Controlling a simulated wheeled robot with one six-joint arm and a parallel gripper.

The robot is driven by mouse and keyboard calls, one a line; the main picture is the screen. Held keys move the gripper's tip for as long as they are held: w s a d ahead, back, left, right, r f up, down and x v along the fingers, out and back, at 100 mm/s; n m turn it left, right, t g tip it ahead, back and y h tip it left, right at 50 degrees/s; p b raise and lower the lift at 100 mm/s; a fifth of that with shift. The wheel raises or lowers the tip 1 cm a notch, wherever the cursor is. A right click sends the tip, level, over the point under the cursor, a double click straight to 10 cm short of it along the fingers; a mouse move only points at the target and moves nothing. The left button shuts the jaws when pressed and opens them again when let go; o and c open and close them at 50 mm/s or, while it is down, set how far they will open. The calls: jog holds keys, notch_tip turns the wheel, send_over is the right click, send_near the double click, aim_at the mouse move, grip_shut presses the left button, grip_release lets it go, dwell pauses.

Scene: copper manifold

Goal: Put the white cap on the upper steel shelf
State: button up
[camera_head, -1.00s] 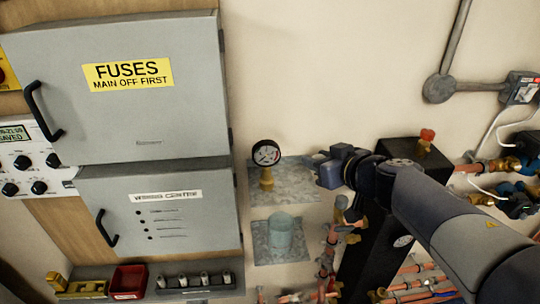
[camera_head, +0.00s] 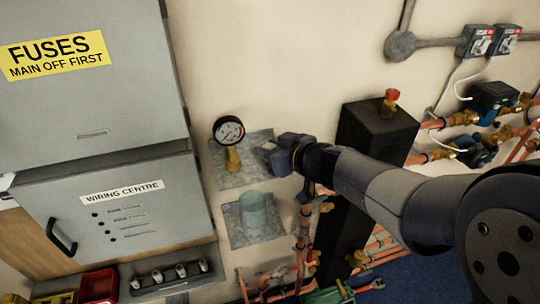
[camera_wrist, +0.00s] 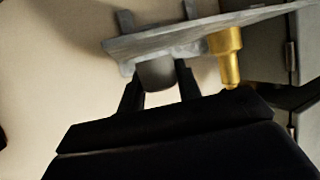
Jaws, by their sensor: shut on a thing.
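The upper steel shelf (camera_head: 234,177) is a grey plate on the wall, carrying a gauge on a brass stem. My gripper (camera_head: 268,151) is at its right part, right of the gauge. In the wrist view, which looks upside down, my gripper (camera_wrist: 158,82) has its two dark fingers shut on a rounded pale grey thing, the white cap (camera_wrist: 157,74) in shade. The cap is at the face of the upper shelf (camera_wrist: 150,45) that bears the brass stem; I cannot tell whether it touches. In the head view I cannot make out the cap.
The pressure gauge (camera_head: 229,131) stands close to the left of my gripper; its brass stem (camera_wrist: 228,60) shows in the wrist view. A lower shelf (camera_head: 240,238) holds a translucent cup (camera_head: 253,211). A black column (camera_head: 376,135) and copper pipes (camera_head: 303,230) are at the right.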

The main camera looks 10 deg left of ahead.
jog(key=shift+f, duration=0.35)
jog(key=shift+f, duration=0.15)
jog(key=o, duration=0.9)
jog(key=shift+o, duration=0.2)
jog(key=shift+s+d+r, duration=0.1)
jog(key=shift+d+r, duration=0.1)
jog(key=shift+r, duration=0.1)
jog(key=p+v, duration=0.2)
jog(key=v, duration=0.9)
jog(key=shift+s+d+p, duration=0.25)
jog(key=shift+p, duration=0.05)
